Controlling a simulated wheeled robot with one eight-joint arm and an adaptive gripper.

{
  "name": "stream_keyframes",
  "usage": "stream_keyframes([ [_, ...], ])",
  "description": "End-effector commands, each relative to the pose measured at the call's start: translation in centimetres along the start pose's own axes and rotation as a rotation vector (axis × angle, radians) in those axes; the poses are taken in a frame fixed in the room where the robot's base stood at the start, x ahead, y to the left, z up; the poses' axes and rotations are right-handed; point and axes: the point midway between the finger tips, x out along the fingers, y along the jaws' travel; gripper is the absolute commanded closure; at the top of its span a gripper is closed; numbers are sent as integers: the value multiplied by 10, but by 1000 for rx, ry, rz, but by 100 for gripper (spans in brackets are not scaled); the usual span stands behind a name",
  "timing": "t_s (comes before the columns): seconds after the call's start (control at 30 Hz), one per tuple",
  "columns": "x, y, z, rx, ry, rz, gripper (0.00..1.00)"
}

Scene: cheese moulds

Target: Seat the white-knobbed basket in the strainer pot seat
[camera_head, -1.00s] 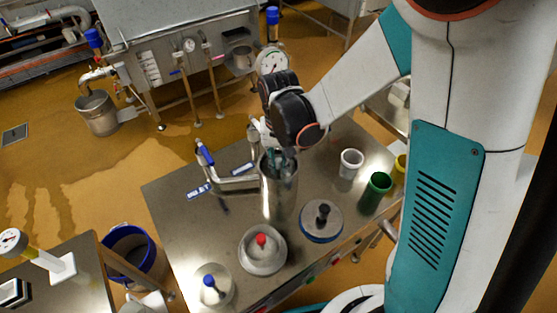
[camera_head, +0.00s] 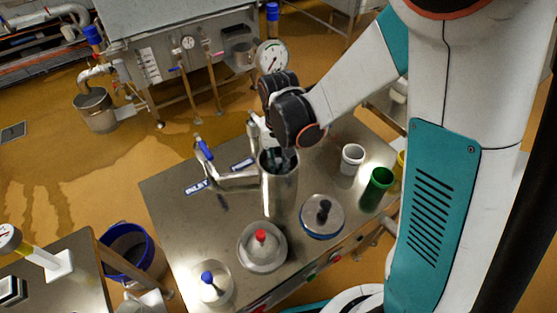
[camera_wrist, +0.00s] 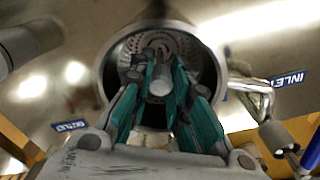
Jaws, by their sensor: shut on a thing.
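The strainer pot (camera_head: 279,200) is a tall metal cylinder on the steel table, with pipe arms and a blue-handled valve beside it. My gripper (camera_wrist: 160,85) reaches down into the pot's open mouth. In the wrist view its teal fingers are shut on the pale knob (camera_wrist: 160,83) of the white-knobbed basket. The basket's perforated metal disc (camera_wrist: 152,45) shows inside the pot's rim (camera_wrist: 104,75). The fingers hide part of the basket, and its lower end and the seat cannot be seen. In the head view the pot wall and my wrist hide the basket.
A red-knobbed lid (camera_head: 261,247), a blue-knobbed piece (camera_head: 212,287) and a black-knobbed lid (camera_head: 323,217) stand in front of the pot. A white cup (camera_head: 352,159) and a green cup (camera_head: 377,189) stand to its right. The valve pipe (camera_head: 232,180) is close on the left.

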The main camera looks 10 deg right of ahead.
Motion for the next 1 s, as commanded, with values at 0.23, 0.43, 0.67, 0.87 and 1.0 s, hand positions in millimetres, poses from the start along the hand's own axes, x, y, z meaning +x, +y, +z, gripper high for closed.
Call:
stream_keyframes([
  [0.23,6,0,0,0,0,0,100],
  [0.43,9,0,0,0,0,0,77],
  [0.67,9,0,0,0,0,0,60],
  [0.87,8,0,0,0,0,0,60],
  [1.0,-1,0,0,0,0,0,60],
])
